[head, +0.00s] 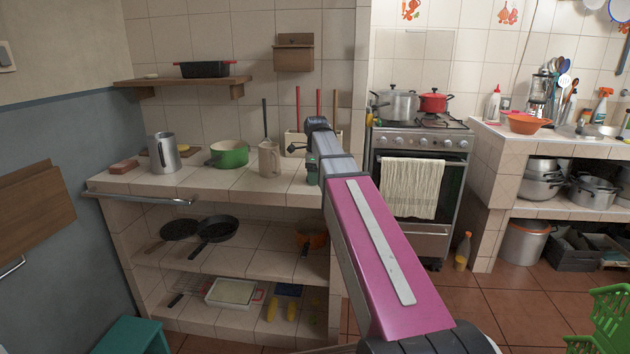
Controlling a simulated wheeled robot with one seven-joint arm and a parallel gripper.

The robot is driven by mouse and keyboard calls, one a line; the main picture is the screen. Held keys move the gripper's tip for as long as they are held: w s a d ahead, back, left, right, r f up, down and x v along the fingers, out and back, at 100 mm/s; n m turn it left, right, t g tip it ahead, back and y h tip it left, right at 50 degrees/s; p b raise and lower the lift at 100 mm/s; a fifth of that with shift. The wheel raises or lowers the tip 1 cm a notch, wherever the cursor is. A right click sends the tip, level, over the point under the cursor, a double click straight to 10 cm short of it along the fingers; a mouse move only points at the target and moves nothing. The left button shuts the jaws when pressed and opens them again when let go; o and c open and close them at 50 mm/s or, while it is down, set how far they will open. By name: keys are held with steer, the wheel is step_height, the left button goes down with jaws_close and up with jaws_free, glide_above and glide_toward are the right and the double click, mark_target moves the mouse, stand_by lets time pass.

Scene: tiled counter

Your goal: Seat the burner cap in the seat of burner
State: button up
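The stove (420,138) stands right of the tiled counter, with a grey pot (397,105) and a red pot (434,103) on its top. Dark burner parts and grates show in front of the pots, too small to tell which is the burner seat. I cannot make out a separate burner cap. My arm reaches up over the counter's right end, and my gripper (311,166) is at its far end, left of the stove.
On the counter (228,183) stand a metal jug (164,153), a green pot (230,154) and a beige pitcher (269,159). A utensil holder stands behind my arm. A towel (411,188) hangs on the oven door. An orange bowl (529,123) sits on the right counter.

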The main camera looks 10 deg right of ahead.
steer(key=shift+c, duration=0.9)
steer(key=shift+r, duration=0.1)
